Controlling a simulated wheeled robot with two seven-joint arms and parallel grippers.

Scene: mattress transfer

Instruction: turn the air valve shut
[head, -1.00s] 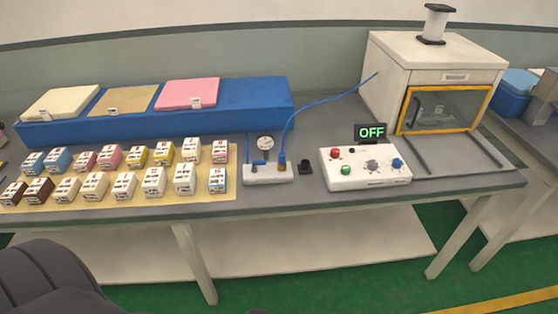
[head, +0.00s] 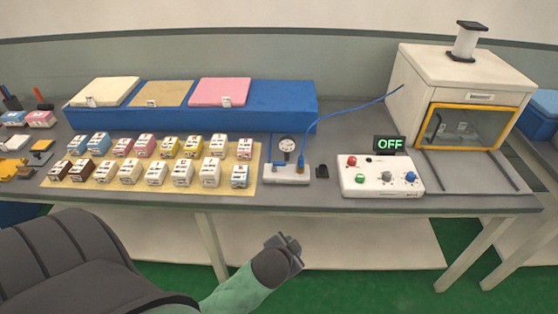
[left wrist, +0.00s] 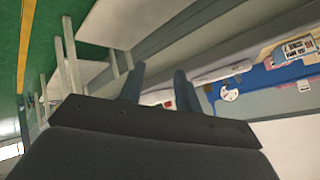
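The air unit is a white block (head: 287,174) with a round gauge (head: 287,145) behind it and small blue fittings on top, near the table's front edge. A blue hose (head: 345,107) runs from it up to the white oven box. Which small part is the valve handle, and how it is turned, is too small to tell. My left gripper (head: 290,250) is in front of and below the table edge, below the air unit and apart from it. In the left wrist view its two fingers (left wrist: 160,88) stand apart with nothing between them. The gauge (left wrist: 229,94) shows right of them. My right gripper is out of view.
A white control box (head: 381,178) with coloured knobs and an "OFF" sign (head: 390,144) stands right of the unit. Left of it, several small boxes stand on a yellow mat (head: 150,188). The white oven box (head: 450,70) is at the back right. A small black piece (head: 322,171) sits between unit and control box.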

